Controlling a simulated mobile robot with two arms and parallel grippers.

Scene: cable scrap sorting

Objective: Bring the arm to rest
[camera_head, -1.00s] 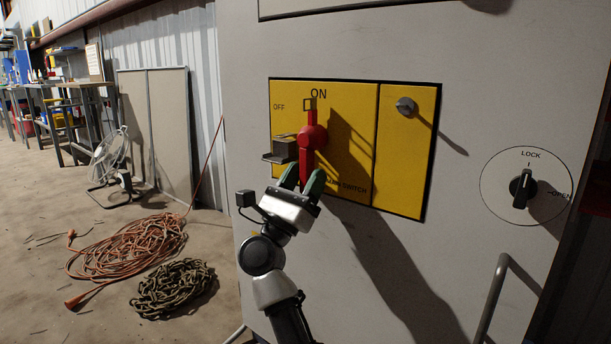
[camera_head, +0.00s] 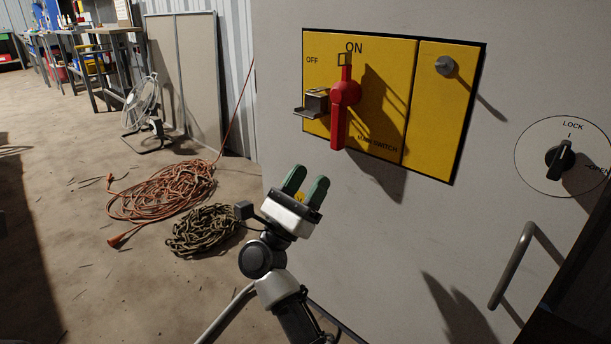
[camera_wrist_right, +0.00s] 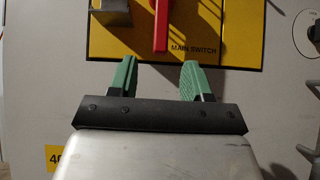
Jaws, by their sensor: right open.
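My right gripper (camera_head: 306,184) is open and empty, with two green fingers. It is below and to the left of the red switch handle (camera_head: 339,125), apart from it. The handle stands upright on the yellow main switch panel (camera_head: 384,130), with its upper end at the ON mark. In the right wrist view the gripper (camera_wrist_right: 160,82) has a clear gap between its fingers, and the lower part of the red handle (camera_wrist_right: 161,28) shows beyond that gap. My left gripper is not in view.
The grey cabinet (camera_head: 400,240) fills the right side, with a lock knob (camera_head: 560,158) and a bar handle (camera_head: 512,264). A metal bracket (camera_head: 312,105) juts out left of the red handle. An orange cable coil (camera_head: 165,195) and a chain (camera_head: 205,230) lie on the floor at left.

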